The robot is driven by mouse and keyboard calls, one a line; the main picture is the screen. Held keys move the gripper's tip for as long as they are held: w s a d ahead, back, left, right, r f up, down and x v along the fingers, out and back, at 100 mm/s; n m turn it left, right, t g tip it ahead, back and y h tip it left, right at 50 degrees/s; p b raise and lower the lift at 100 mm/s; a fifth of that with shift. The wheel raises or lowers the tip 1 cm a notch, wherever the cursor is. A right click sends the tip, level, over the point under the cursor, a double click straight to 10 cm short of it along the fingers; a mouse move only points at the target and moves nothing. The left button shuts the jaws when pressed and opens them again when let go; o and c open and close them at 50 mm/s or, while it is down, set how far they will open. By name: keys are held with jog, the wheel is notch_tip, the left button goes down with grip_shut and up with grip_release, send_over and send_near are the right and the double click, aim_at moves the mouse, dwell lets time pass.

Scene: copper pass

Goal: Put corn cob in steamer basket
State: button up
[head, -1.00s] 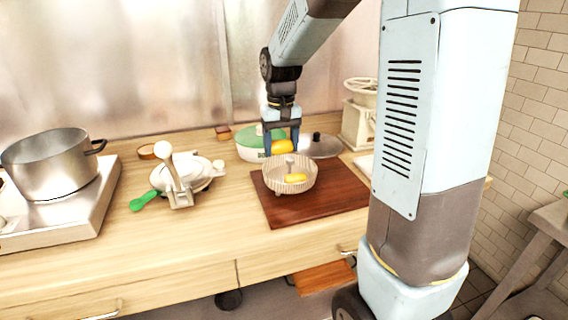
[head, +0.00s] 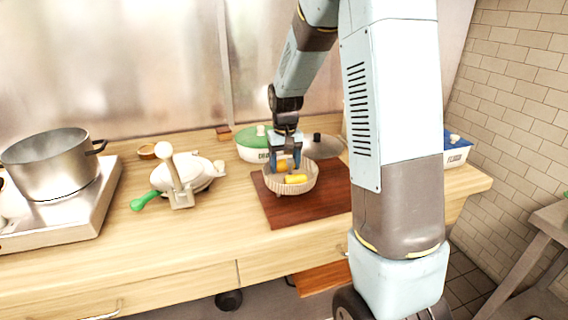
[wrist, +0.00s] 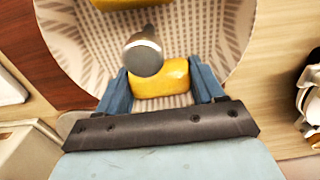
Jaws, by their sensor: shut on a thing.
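The steamer basket (head: 291,189) is a pale round basket with a slotted wall and a central knobbed post (wrist: 142,56). It stands on a brown board. A yellow corn cob (head: 296,179) lies inside it, and part of it shows at the top of the wrist view (wrist: 122,3). My gripper (head: 284,162) points down over the back left part of the basket. Its blue fingers are shut on another yellow corn cob (wrist: 160,78), beside the post. In the head view the fingers largely hide this cob. I cannot tell whether it touches the basket floor.
The brown board (head: 320,208) lies under the basket. A green-lidded container (head: 250,150) and a dark-knobbed lid (head: 322,146) are behind it. A cream hand-cranked device (head: 182,180) with a green handle stands left, and a steel pot (head: 50,165) further left.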

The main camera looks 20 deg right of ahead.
aim_at(285, 160)
jog(key=o, duration=1.2)
jog(key=shift+o, duration=0.2)
notch_tip(285, 160, up, 12)
jog(key=s+r+t, duration=0.1)
jog(key=s+r, duration=0.3)
jog(key=s, duration=0.3)
jog(key=s+r+t, duration=0.2)
jog(key=s+r, duration=0.2)
jog(key=s, duration=0.3)
jog(key=s+t, duration=0.2)
jog(key=s, duration=1.2)
jog(key=shift+s+a+t, duration=0.15)
jog(key=shift+a+t, duration=0.05)
jog(key=shift+t, duration=0.1)
